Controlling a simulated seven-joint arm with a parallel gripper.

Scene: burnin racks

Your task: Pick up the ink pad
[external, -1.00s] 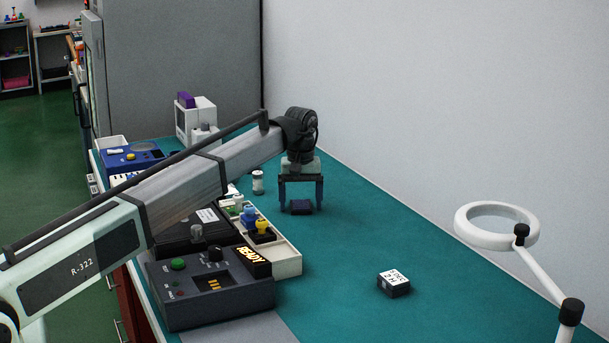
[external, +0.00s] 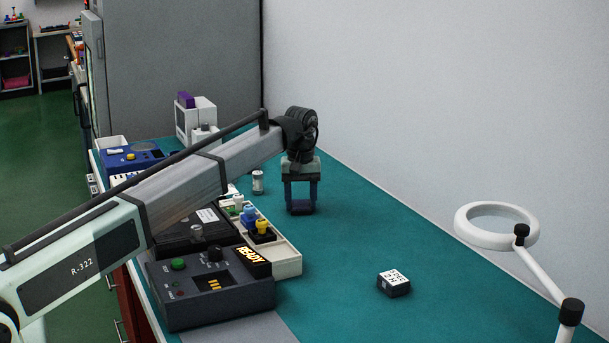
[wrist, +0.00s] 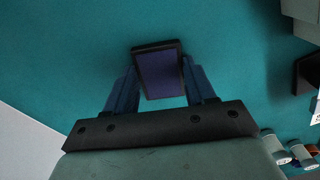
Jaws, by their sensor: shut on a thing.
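The ink pad (wrist: 160,72) is a small dark rectangular block with a purple-blue top. It also shows in the external view (external: 301,208), low between my fingers. My gripper (wrist: 161,84) has its two blue fingers closed against the sides of the pad. In the external view my gripper (external: 300,205) points straight down at the teal bench. The pad is at or very near the bench surface; I cannot tell whether it touches it.
A small glass vial (external: 258,182) stands left of my gripper. A white tray (external: 287,262) with coloured parts and a dark control box (external: 212,290) lie nearer the camera. A small labelled box (external: 394,283) and a ring magnifier (external: 497,226) are at the right. The bench between is clear.

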